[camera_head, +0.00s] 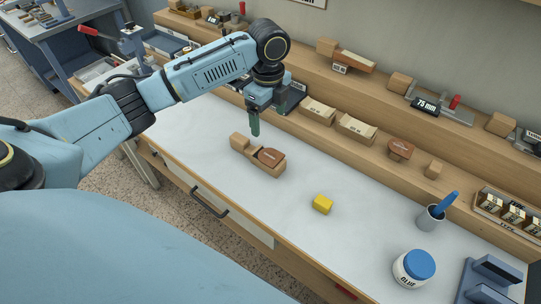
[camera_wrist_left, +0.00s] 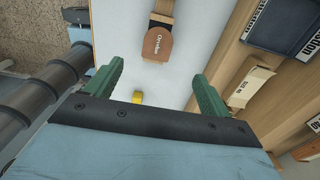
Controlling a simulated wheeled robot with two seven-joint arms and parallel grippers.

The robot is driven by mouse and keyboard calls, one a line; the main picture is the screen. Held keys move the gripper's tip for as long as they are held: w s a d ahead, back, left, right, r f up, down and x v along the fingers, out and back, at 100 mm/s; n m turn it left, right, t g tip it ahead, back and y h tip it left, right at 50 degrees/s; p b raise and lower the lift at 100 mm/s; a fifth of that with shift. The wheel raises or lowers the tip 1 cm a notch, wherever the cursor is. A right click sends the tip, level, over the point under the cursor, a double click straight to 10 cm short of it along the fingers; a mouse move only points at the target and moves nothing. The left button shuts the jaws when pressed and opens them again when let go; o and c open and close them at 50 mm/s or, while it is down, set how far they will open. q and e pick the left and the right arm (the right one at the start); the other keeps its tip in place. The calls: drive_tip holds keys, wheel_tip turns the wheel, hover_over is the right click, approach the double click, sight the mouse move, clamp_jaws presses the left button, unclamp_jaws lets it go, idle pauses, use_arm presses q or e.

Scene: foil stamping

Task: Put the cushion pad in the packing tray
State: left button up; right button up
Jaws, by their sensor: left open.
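My left gripper (camera_head: 254,124) hangs over the white bench top, above the back of a wooden holder. It is open, its two green fingers apart and nothing between them in the left wrist view (camera_wrist_left: 158,85). A dark piece (camera_head: 291,96) stands on the bench's back ledge, partly hidden behind the gripper. I cannot tell surely which thing is the packing tray; a blue-lined tray (camera_head: 165,41) lies at the far left. My right gripper is not in view.
The wooden holder (camera_head: 240,143) carries a brown leather piece (camera_head: 271,156). A yellow block (camera_head: 322,204), a glue jar (camera_head: 413,268) and a cup with a blue brush (camera_head: 431,217) stand on the bench. Stepped shelves (camera_head: 385,98) with small goods run behind. The middle front is clear.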

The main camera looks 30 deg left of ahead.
use_arm(q)
hover_over(267, 155)
drive_tip(key=f, duration=0.7)
drive_tip(key=shift+w+d, duration=0.15)
drive_tip(key=shift+w, duration=0.1)
drive_tip(key=shift+s+f+b, duration=0.2)
drive_tip(key=shift+f+b, duration=0.15)
drive_tip(key=shift+f, duration=2.3)
drive_tip(key=shift+f, duration=0.25)
drive_tip(key=c, duration=1.1)
drive_tip(key=shift+r, duration=0.35)
wheel_tip(267, 155, up, 10)
drive_tip(key=shift+f+p, duration=0.1)
drive_tip(key=shift+p, duration=0.3)
